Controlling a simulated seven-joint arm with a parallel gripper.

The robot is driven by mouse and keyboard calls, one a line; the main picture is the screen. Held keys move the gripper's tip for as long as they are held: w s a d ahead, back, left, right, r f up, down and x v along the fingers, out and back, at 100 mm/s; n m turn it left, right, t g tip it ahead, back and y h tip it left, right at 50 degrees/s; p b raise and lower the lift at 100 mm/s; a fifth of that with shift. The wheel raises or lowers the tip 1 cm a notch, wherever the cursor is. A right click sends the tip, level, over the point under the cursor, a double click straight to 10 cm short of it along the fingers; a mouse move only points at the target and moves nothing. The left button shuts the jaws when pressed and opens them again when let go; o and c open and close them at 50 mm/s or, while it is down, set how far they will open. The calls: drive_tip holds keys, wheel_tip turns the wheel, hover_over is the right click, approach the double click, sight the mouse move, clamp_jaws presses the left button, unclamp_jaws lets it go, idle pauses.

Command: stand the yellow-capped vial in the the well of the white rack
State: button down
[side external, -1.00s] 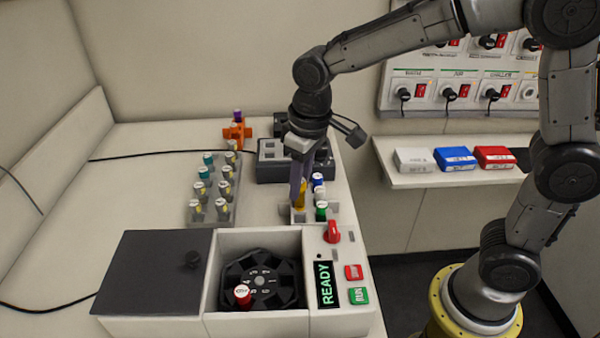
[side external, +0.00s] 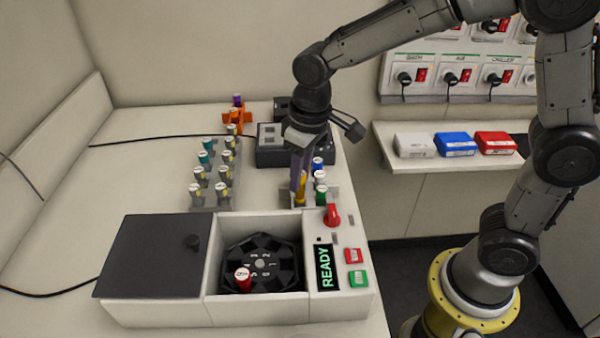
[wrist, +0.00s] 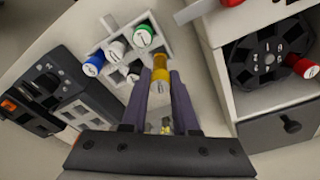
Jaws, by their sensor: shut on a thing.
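The yellow-capped vial (wrist: 160,72) is held between the two purple fingers of my gripper (wrist: 157,82) in the wrist view. In the side view my gripper (side external: 300,180) points down at the left side of the white rack (side external: 333,191), with the yellow vial (side external: 300,194) at its tips.
A grey rack (side external: 213,200) with several vials stands to the left. A dark grey device (side external: 275,157) is behind. In front is the centrifuge-like box, its rotor (side external: 262,262) holding a red-capped vial (side external: 243,278). An orange holder (side external: 236,127) stands at the back.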

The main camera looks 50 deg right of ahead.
sight(300, 199)
drive_tip(key=shift+f, duration=1.25)
idle(0.9)
drive_tip(key=shift+f, duration=0.35)
drive_tip(key=shift+f, duration=0.4)
drive_tip(key=c, duration=0.6)
unclamp_jaws()
drive_tip(key=shift+r, duration=3.5)
